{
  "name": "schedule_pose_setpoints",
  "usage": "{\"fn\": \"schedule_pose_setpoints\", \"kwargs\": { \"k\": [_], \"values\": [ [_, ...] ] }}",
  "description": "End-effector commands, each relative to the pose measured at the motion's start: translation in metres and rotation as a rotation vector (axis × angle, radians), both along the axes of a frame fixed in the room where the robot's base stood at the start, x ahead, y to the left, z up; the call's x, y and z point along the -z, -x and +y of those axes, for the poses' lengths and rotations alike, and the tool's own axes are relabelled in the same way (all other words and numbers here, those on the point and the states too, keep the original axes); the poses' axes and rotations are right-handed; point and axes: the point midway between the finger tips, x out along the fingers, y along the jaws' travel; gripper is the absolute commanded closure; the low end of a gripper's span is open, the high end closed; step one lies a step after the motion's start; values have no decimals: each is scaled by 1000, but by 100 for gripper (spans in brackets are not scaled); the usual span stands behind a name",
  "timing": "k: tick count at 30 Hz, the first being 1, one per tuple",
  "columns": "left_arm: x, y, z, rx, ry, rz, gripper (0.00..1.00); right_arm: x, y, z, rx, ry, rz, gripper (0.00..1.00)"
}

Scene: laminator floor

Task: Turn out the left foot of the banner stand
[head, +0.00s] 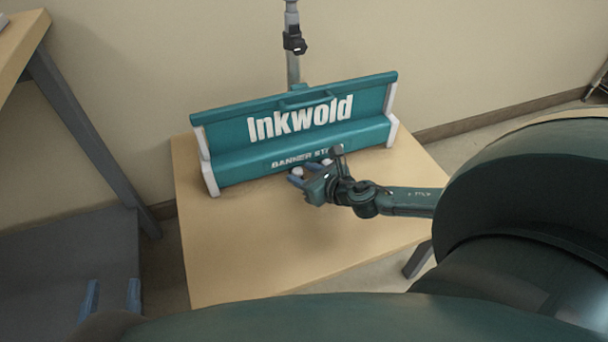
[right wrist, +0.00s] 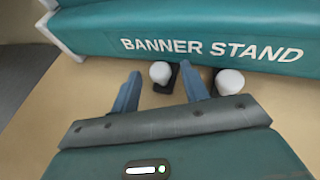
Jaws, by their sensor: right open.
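The teal banner stand (head: 292,131) with white end caps stands on a wooden table. In the right wrist view its lower case (right wrist: 215,35) crosses the top. The left foot (right wrist: 160,72) has a white knob on a dark bar, close to the case's front. The right foot (right wrist: 229,82) has a similar knob, partly hidden by my gripper. My right gripper (head: 307,174) is open in front of the case; in its wrist view the left foot's knob shows between the fingertips (right wrist: 161,80), contact unclear. My left gripper (head: 112,297) is open at the lower left, away from the stand.
The wooden table (head: 250,250) is bare in front of the stand. A grey pole (head: 293,70) with a black clamp rises behind it, near the wall. Another table with a dark leg (head: 85,125) stands at the left.

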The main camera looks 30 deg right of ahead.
Motion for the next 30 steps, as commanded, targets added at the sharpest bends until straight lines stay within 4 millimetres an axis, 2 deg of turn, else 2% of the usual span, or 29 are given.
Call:
{"fn": "schedule_pose_setpoints", "kwargs": {
  "k": [9,25,30],
  "values": [
    [-7,0,0,3,6,-13,64,1,-2,1,0,0,1,55],
    [-2,0,0,7,-1,-7,64,1,-2,0,0,0,0,98],
    [-1,0,0,6,-2,-4,64,1,-2,0,0,0,0,100]
  ]
}}
